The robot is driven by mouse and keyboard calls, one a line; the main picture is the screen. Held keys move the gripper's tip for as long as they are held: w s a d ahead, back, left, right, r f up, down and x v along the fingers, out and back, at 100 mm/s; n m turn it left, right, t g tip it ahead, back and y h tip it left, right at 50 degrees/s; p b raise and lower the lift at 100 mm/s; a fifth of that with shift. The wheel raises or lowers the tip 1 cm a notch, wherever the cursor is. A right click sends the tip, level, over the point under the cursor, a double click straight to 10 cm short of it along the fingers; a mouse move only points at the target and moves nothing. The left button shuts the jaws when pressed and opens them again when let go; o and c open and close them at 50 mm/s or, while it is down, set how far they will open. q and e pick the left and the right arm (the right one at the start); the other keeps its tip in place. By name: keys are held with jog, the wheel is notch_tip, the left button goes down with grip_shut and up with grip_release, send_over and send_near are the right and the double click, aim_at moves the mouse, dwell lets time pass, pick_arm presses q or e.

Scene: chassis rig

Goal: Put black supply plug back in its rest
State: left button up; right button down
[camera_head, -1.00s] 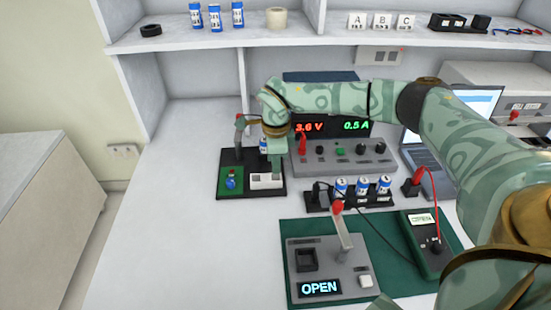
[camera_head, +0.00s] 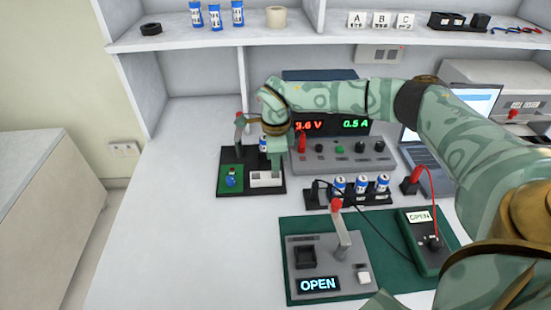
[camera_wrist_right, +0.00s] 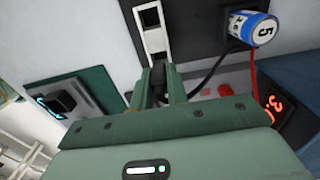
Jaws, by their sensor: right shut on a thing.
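My right gripper (camera_wrist_right: 162,80) is shut on the black supply plug (camera_wrist_right: 159,84), of which only a dark part shows between the fingers. A black cable (camera_wrist_right: 207,72) curves close beside it. The fingertips are at the near end of a white slotted block (camera_wrist_right: 152,32) on a black board. In the head view my right gripper (camera_head: 273,160) is just above the white block (camera_head: 267,182), and the plug is hidden there. I cannot tell whether plug and block touch, nor which holder is the plug's rest. My left gripper is not in view.
A rack with several batteries (camera_head: 350,199), the meter (camera_head: 427,243) and the tester (camera_head: 328,268) stand nearer and right. The left bench is clear.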

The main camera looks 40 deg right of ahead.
pick_arm(q)
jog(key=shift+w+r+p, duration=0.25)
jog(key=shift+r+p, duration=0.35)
jog(key=shift+p, duration=0.05)
pick_arm(e)
jog(key=shift+r, duration=0.1)
dwell(0.5)
pick_arm(q)
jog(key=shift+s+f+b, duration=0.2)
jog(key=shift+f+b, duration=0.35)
jog(key=shift+b, duration=0.05)
pick_arm(e)
jog(key=shift+f, duration=1.75)
jog(key=c, duration=1.3)
grip_release()
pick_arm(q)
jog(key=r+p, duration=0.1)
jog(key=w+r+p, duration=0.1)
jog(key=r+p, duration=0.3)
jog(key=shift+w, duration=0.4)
pick_arm(e)
notch_tip(320, 180, up, 16)
jog(key=shift+r, duration=0.2)
